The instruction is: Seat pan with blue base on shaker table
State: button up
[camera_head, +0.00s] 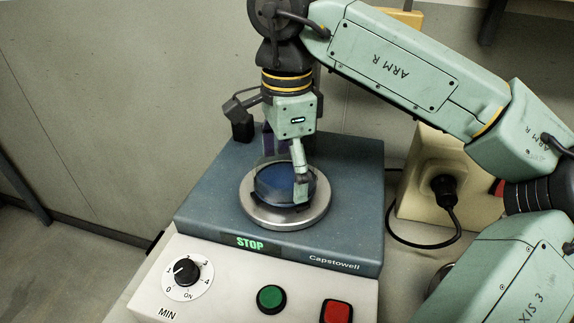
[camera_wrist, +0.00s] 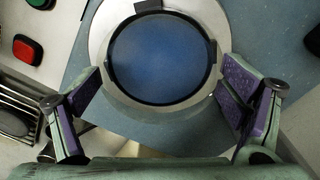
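The pan with the blue base (camera_head: 272,184) is round and low, with a clear wall. It lies level inside the round metal plate (camera_head: 262,214) on top of the shaker table (camera_head: 213,190). In the wrist view its blue base (camera_wrist: 160,58) is near the top centre, with dark clips around its edge. My gripper (camera_head: 285,178) is down over the pan, with one finger on each side. In the wrist view the purple pads of my gripper (camera_wrist: 162,68) stand apart and look just outside the pan. Any small gap at the fingertips is hard to make out.
The shaker's front panel has a lit STOP display (camera_head: 250,243), a dial (camera_head: 187,271), a green button (camera_head: 271,298) and a red button (camera_head: 336,312). A beige box (camera_head: 440,178) with a plug and black cable stands at the right. A wall rises close behind.

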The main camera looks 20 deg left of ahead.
jog(key=shift+o, duration=0.6)
notch_tip(320, 180, up, 12)
dwell(0.5)
